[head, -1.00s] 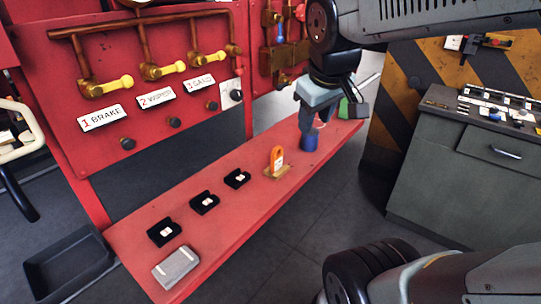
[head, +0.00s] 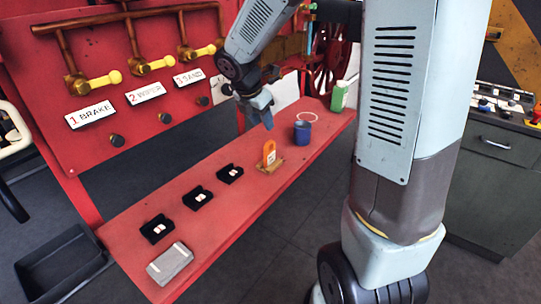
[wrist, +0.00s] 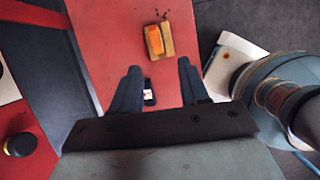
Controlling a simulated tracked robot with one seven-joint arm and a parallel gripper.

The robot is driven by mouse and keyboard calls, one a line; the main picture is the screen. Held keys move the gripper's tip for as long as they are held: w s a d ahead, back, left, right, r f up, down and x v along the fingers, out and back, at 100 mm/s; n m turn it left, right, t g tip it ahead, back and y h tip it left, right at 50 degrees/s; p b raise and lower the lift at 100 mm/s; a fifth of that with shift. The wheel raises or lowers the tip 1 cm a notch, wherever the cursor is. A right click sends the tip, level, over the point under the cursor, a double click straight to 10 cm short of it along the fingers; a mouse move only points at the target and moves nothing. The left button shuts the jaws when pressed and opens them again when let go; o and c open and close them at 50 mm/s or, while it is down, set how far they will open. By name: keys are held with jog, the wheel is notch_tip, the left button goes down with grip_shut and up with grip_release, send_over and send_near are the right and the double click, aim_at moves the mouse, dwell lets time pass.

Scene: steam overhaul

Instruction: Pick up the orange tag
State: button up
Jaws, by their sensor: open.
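The orange tag (head: 269,153) stands upright on a small tan wooden base on the red bench. In the wrist view the orange tag (wrist: 154,41) lies ahead of my fingers, on its tan base (wrist: 167,40). My gripper (head: 264,116) is above the bench, just beyond the tag in the head view. In the wrist view my gripper (wrist: 157,78) is open, with its two dark fingers apart and nothing between them but a black holder on the bench below.
Several black holders (head: 197,198) and a grey block (head: 170,263) lie on the red bench (head: 130,227). A blue cup (head: 302,134) and a green bottle (head: 339,97) stand farther back. Yellow-handled valves (head: 103,80) line the red panel. A dark tray (head: 62,262) is on the floor.

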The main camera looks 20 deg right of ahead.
aim_at(268, 142)
jog(key=shift+n, duration=0.3)
jog(key=x, duration=0.9)
jog(key=shift+w+a, duration=0.2)
jog(key=shift+w+x, duration=0.15)
jog(key=shift+x, duration=1.2)
jog(key=shift+w+x, duration=0.1)
jog(key=shift+x, duration=1.25)
grip_shut()
